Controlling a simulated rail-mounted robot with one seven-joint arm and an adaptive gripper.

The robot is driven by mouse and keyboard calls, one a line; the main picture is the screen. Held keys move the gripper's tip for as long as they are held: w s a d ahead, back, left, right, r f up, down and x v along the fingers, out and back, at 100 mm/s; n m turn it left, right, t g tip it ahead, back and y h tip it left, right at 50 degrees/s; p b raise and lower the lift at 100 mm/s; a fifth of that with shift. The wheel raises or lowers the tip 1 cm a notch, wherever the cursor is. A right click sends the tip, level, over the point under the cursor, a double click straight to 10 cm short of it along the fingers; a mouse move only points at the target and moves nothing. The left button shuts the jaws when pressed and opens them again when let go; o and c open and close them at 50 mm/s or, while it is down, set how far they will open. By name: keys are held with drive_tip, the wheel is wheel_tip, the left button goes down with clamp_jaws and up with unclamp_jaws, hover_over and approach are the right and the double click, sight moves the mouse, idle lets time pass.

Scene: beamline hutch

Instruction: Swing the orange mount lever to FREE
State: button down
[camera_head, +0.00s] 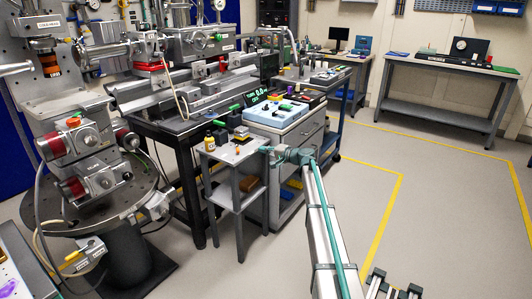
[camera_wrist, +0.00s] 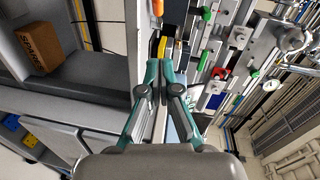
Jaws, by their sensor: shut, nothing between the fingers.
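I cannot make out for certain which part is the orange mount lever, and no FREE marking is readable. An orange-red knob (camera_head: 73,122) sits on the motor stage of the steel column at the left in the head view. A yellow-orange handle (camera_head: 72,258) is low on the same stand. My gripper (camera_head: 266,149) is at the right edge of the small grey side table, well to the right of both. In the wrist view its teal fingers (camera_wrist: 160,70) are together with nothing between them.
A cart with a blue-white control box (camera_head: 278,115) stands behind. A cardboard box (camera_wrist: 45,45) sits on a shelf. Floor at the right is clear.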

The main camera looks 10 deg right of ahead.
sight(246, 155)
drive_tip(key=w+a, duration=0.1)
drive_tip(key=a, duration=0.1)
drive_tip(key=w+a+f, duration=0.1)
drive_tip(key=w+a, duration=0.2)
drive_tip(key=a, duration=0.1)
drive_tip(key=shift+w+a+f, duration=0.25)
drive_tip(key=shift+w+a, duration=0.1)
drive_tip(key=shift+a, duration=0.05)
drive_tip(key=shift+a+f, duration=0.15)
drive_tip(key=shift+a, duration=0.4)
drive_tip(key=shift+s+m+t+h, duration=0.1)
drive_tip(key=shift+m+t+h, duration=0.2)
drive_tip(key=shift+h, duration=0.1)
